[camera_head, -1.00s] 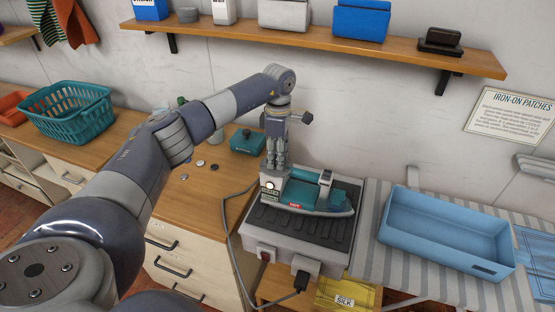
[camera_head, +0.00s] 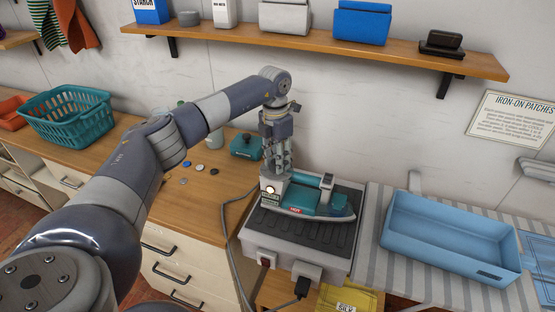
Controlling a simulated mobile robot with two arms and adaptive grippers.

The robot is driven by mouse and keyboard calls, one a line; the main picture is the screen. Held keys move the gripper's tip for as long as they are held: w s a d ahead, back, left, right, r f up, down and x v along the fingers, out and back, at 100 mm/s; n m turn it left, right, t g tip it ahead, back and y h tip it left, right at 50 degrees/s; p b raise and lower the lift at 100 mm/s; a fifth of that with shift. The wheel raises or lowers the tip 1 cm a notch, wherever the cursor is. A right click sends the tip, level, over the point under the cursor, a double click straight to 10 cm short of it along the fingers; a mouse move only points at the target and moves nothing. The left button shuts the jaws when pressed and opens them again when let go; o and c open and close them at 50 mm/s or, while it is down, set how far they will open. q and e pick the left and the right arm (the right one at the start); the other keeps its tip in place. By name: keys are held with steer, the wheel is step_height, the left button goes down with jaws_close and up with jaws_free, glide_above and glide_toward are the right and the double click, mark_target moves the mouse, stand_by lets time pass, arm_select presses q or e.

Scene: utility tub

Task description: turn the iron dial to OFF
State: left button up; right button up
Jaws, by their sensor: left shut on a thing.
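A teal and grey iron (camera_head: 308,201) with a red "HOT" label rests on a ribbed dark pad on a white stand (camera_head: 300,236). A small pale round light (camera_head: 270,190) shows on the block at its left end. My left gripper (camera_head: 277,172) points straight down onto the top of that block. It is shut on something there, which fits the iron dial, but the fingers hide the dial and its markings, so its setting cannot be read. My right gripper is not in view.
A teal box (camera_head: 246,146) and several small buttons lie on the wooden counter behind and left. A blue tray (camera_head: 448,240) sits on the striped board at right. A grey cord (camera_head: 227,228) loops left of the stand. A shelf (camera_head: 320,46) hangs above.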

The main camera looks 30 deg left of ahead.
arm_select(q)
steer(key=n, duration=0.4)
steer(key=shift+a+n, duration=0.1)
steer(key=shift+n, duration=0.2)
steer(key=n, duration=0.4)
steer(key=shift+n+t+p, duration=0.3)
steer(key=n, duration=0.4)
steer(key=shift+s+a+r+n, duration=0.1)
steer(key=shift+n, duration=0.2)
steer(key=n+p, duration=0.1)
steer(key=n, duration=0.3)
steer(key=shift+s+n, duration=0.1)
steer(key=shift+n, duration=0.2)
steer(key=o, duration=1)
steer(key=shift+o, duration=0.2)
